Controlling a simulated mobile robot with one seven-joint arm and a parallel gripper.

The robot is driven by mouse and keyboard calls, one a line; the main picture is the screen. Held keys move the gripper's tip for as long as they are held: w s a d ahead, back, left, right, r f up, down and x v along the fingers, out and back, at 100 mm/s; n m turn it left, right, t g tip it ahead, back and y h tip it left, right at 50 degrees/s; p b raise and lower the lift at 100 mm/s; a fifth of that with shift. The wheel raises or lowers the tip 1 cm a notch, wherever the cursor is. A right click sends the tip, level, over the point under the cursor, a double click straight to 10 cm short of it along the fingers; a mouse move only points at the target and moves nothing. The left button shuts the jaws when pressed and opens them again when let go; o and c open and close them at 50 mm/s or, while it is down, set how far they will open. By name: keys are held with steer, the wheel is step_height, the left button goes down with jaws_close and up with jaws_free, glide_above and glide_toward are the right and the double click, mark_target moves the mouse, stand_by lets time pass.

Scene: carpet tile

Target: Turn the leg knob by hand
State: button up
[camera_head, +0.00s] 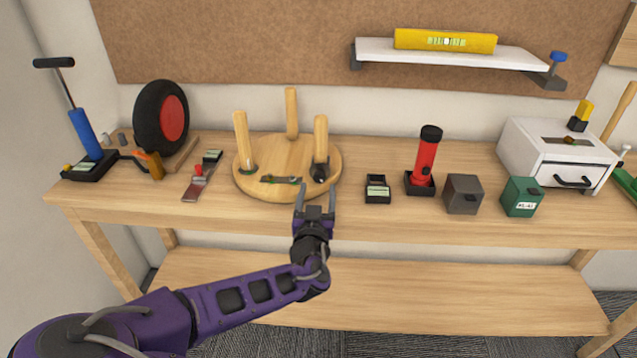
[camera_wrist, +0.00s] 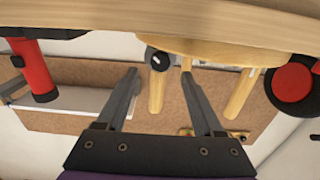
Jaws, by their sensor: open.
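An upturned round wooden stool (camera_head: 262,190) lies on the workbench with three legs pointing up. A dark knob (camera_head: 320,172) sits at the foot of its right front leg (camera_head: 320,138). In the wrist view, which looks upside down, the dark round knob (camera_wrist: 158,60) with a small white mark shows beside a leg (camera_wrist: 157,92). My gripper (camera_head: 316,190) is open and empty, just in front of the stool's front right edge. In the wrist view the knob appears beyond and between its two fingertips (camera_wrist: 158,75), with no contact visible.
A black tray (camera_head: 377,196) and a red torch (camera_head: 424,155) stand right of the stool, then grey and green boxes. A shelf (camera_head: 450,54) holds a yellow level above. The bench's front strip is mostly clear.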

mark_target(319, 178)
steer(key=shift+w, duration=2.05)
jaws_close()
